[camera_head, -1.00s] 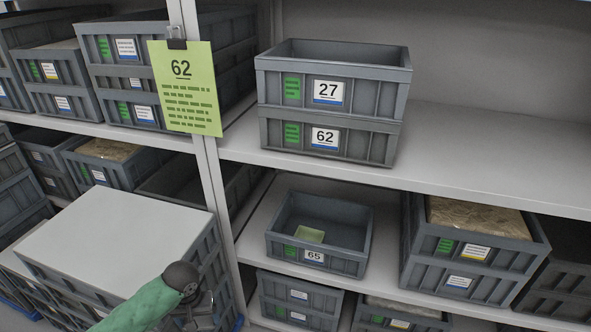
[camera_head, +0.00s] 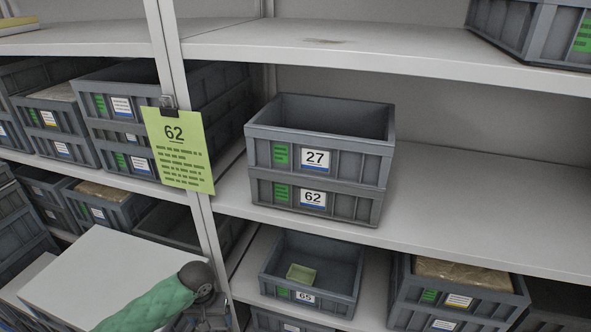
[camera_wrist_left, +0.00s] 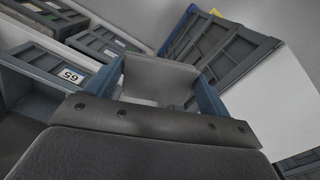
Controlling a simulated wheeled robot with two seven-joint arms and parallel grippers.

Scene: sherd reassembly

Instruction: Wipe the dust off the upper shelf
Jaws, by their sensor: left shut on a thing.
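The upper shelf (camera_head: 400,52) is a pale board across the top of the head view. A dark dust patch (camera_head: 325,41) lies on it, left of a grey bin at the right end. My left gripper (camera_head: 212,318) is low in the head view, well below that shelf and partly cut off by the picture's bottom edge. In the left wrist view its blue-sided fingers (camera_wrist_left: 160,76) are shut on a pale grey thing (camera_wrist_left: 155,88), perhaps a cloth or pad; its kind is unclear. My right gripper is not in view.
Stacked bins 27 (camera_head: 320,160) and 62 (camera_head: 312,199) stand on the middle shelf. Bin 65 (camera_head: 306,297), holding a small green thing (camera_head: 301,273), is below. A green card 62 (camera_head: 178,150) hangs on the upright. A white-topped stack (camera_head: 105,270) is beside my left arm.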

